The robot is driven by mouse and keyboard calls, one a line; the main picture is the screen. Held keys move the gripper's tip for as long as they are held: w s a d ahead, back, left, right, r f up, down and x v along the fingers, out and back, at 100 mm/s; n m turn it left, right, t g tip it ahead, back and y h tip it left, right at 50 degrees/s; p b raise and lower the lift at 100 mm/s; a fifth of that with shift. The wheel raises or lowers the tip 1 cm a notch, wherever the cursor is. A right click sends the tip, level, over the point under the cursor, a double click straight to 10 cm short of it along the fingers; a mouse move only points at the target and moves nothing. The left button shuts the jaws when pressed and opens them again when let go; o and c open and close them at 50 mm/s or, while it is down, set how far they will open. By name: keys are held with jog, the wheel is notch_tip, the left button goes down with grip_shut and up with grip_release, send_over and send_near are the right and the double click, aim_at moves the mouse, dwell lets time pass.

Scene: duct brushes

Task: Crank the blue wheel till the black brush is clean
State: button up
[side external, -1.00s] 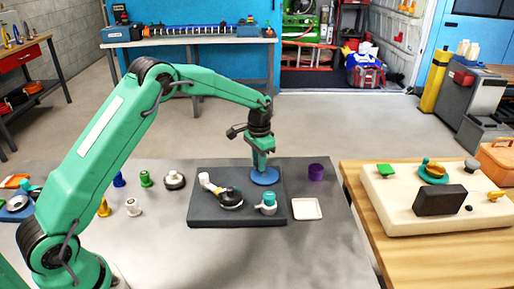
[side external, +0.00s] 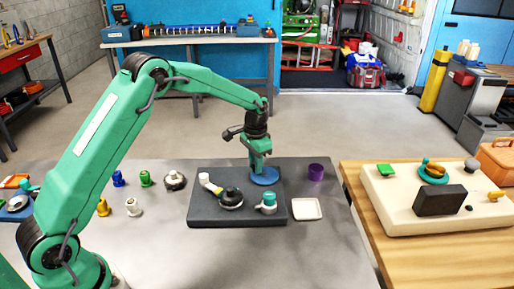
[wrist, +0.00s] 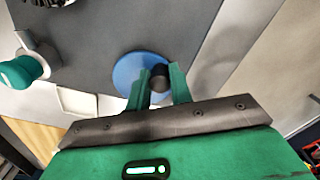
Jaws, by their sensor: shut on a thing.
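The blue wheel (side external: 266,180) lies flat near the back right of the dark board (side external: 215,218). It also shows as a blue disc in the wrist view (wrist: 127,70), with a dark crank knob (wrist: 160,76) standing on it. My gripper (wrist: 160,88) is shut on this knob, one green finger on each side; in the side view my gripper (side external: 260,166) is over the wheel. The black brush (side external: 231,200) seems to be the round dark piece on the board, beside a pale, yellowish-ended arm (side external: 210,186). Its bristles are too small to judge for dirt.
A turquoise-topped white fitting (side external: 267,204) stands at the board's front right. A white tray (side external: 307,209) and a purple cup (side external: 316,171) are to the right. Several small coloured fittings and a round dark-and-white piece (side external: 174,181) stand left of the board.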

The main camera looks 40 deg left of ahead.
aim_at(258, 179)
jog(key=shift+s+d+r, duration=0.2)
jog(key=shift+s+d, duration=0.1)
jog(key=shift+s, duration=0.1)
jog(key=shift+s+d+r, duration=0.1)
jog(key=shift+s+d, duration=0.25)
jog(key=shift+d, duration=0.15)
dwell(0.4)
jog(key=shift+s+d, duration=0.25)
jog(key=shift+d, duration=0.35)
